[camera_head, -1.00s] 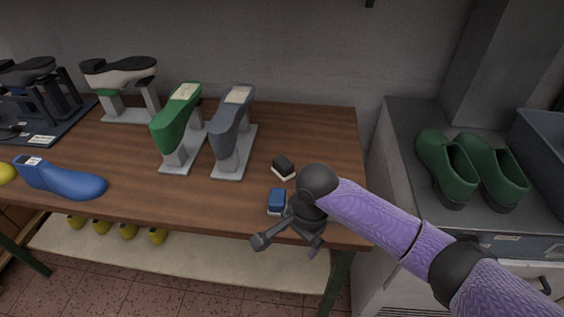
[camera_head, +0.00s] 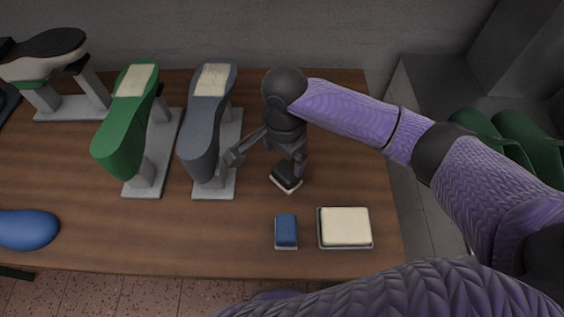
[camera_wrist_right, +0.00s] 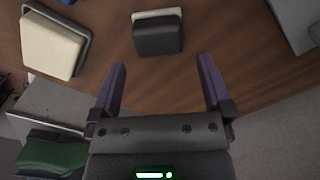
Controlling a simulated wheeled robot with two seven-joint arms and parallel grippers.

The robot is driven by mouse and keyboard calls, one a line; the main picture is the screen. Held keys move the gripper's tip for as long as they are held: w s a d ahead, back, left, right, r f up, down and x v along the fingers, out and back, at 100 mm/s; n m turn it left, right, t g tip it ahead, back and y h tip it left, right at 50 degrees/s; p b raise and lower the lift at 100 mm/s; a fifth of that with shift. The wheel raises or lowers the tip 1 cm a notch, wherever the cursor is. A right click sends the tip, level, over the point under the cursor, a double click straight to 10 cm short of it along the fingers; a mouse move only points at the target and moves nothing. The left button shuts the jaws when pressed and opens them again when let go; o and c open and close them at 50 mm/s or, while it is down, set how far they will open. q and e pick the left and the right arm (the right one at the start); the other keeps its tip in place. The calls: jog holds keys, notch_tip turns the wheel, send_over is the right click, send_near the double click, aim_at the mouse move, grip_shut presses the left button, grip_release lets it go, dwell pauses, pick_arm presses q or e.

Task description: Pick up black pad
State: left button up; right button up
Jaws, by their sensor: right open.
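My right gripper (camera_head: 268,161) is open and empty, above and close to the black pad in the head view. In the right wrist view its two purple fingers (camera_wrist_right: 162,68) are spread, with the pad ahead of the gap between them. My left gripper is not in view.
A blue pad (camera_head: 286,229) and a cream pad in a dark tray (camera_head: 345,227) lie nearer the front edge. The grey last (camera_head: 208,125) and green last (camera_head: 130,120) stand left of my gripper. The table right of the black pad is clear.

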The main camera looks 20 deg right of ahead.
aim_at(286, 171)
jog(key=f+b, duration=0.1)
jog(key=f, duration=0.1)
jog(key=f+b, duration=0.1)
jog(key=f, duration=0.2)
jog(key=f+b, duration=0.1)
jog(key=f, duration=0.1)
jog(key=shift+d+f, duration=0.15)
jog(key=shift+d, duration=0.15)
jog(key=c, duration=1.1)
notch_tip(286, 171, up, 10)
jog(key=p, duration=0.4)
jog(key=shift+f, duration=0.15)
jog(key=shift+r, duration=0.35)
jog(key=o, duration=0.9)
jog(key=shift+f, duration=0.1)
jog(key=c, duration=0.6)
